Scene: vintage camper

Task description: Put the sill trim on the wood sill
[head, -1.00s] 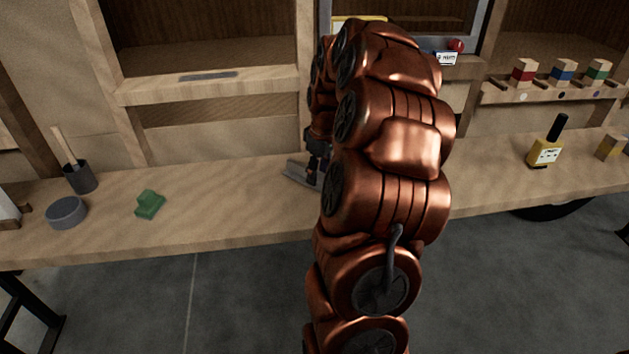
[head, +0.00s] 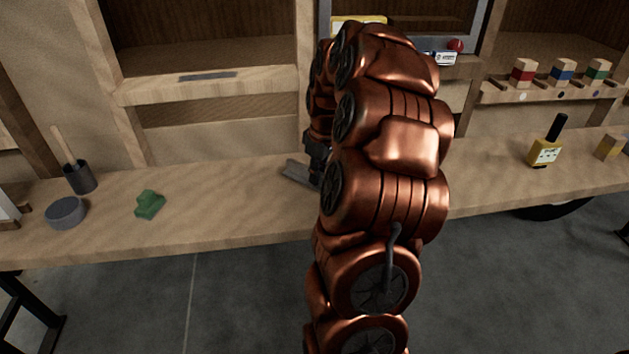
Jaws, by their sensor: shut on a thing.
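The sill trim (head: 297,173) is a grey metal strip low over the bench, just left of my arm. My gripper (head: 316,165) is shut on it; my arm links hide most of the gripper and the trim's right end. I cannot tell whether the trim touches the bench. The wood sill (head: 150,93) is the pale ledge below the open window at upper left. A flat dark grey strip (head: 208,76) shows on its top. My gripper is right of the sill and lower.
A rack with coloured blocks (head: 560,91) is at right. The bench between green block and trim is clear.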

